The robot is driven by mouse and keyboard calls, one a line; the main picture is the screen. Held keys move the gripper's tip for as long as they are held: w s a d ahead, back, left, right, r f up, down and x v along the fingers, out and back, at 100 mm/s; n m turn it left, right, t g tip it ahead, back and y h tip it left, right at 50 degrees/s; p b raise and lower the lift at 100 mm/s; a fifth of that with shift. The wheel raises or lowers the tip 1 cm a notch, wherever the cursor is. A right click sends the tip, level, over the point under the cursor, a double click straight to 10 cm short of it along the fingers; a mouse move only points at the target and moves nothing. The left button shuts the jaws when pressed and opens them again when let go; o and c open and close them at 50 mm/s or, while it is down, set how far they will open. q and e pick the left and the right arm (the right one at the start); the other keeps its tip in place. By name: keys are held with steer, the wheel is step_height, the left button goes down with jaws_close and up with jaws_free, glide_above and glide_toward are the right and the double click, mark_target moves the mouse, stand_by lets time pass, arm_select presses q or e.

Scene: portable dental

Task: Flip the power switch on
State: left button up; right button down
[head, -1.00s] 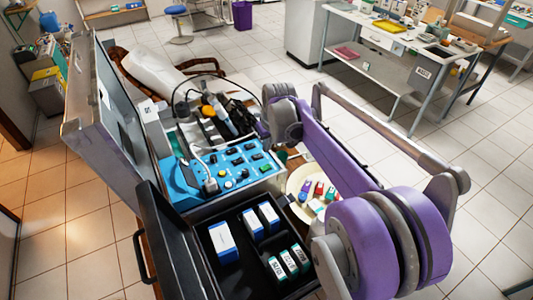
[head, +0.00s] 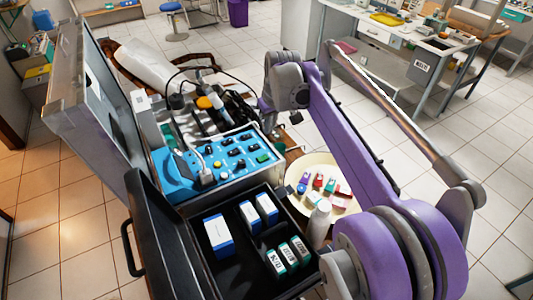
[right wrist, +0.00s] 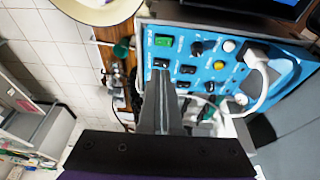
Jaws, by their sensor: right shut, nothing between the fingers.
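The blue control panel (head: 235,158) of the open case carries several black switches, knobs and green switches. In the right wrist view the panel (right wrist: 228,75) fills the upper right. A black rocker switch (right wrist: 161,63) lies just beyond my fingertips, with a green switch (right wrist: 164,40) beyond it. I cannot read which label marks power. My right gripper (right wrist: 161,76) is shut and empty, its tips close to the rocker; contact cannot be told. In the head view the right gripper (head: 268,122) is small, at the panel's far right edge. My left gripper is not in view.
A white plug and cable (right wrist: 262,75) rise from the panel. A black tray (head: 232,268) with boxes sits in front. A round cream plate (head: 345,200) with small coloured items and a white bottle (head: 318,222) stand at right. The raised case lid (head: 92,110) bounds the left.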

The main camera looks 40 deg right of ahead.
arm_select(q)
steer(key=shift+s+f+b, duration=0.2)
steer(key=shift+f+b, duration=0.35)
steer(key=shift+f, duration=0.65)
arm_select(e)
steer(key=shift+d+r, duration=0.2)
steer(key=shift+r, duration=0.05)
glide_toward(266, 155)
steer(key=x, duration=0.5)
steer(key=shift+w+f+b, duration=0.15)
steer(key=shift+w+b, duration=0.1)
steer(key=shift+b, duration=0.15)
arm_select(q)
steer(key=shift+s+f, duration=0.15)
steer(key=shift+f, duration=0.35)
arm_select(e)
steer(key=shift+f, duration=0.6)
